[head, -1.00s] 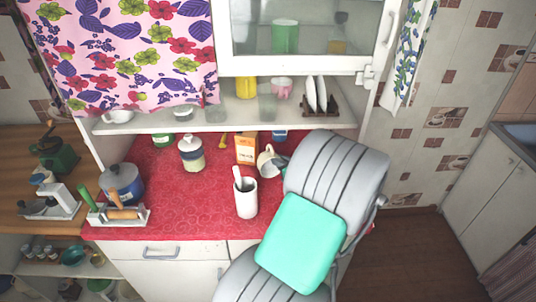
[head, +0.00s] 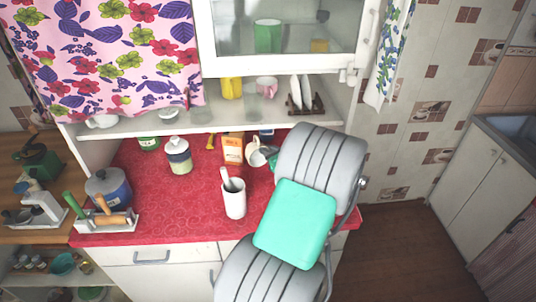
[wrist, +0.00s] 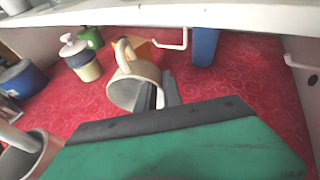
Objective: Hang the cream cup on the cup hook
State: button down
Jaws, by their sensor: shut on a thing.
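The cream cup (wrist: 120,88) is in my gripper (wrist: 158,96), tilted, with its mouth towards me and its handle up in the wrist view. The dark fingers are shut on its rim at the right side of the mouth. In the head view the cup (head: 254,152) is beside the orange box, partly hidden by the gripper. A white hook (wrist: 184,40) hangs under the shelf, right of and beyond the cup, apart from it. A second white hook (wrist: 299,63) is farther right. I cannot tell which one is the task's hook.
The shelf (wrist: 220,14) runs just above. On the red counter stand an orange box (head: 233,148), a white utensil holder (head: 234,202), a lidded jar (head: 178,156) and a blue pot (head: 108,188). A blue thing (wrist: 204,46) stands near the first hook.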

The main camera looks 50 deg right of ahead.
jog(key=shift+d+f+p, duration=0.1)
jog(key=shift+d+f, duration=0.1)
jog(key=shift+d, duration=0.7)
jog(key=shift+d+f+p, duration=0.15)
jog(key=shift+d, duration=0.75)
jog(key=shift+d+f+p, duration=0.1)
jog(key=shift+d+f, duration=0.1)
jog(key=shift+d, duration=0.7)
jog(key=c, duration=1.4)
grip_release()
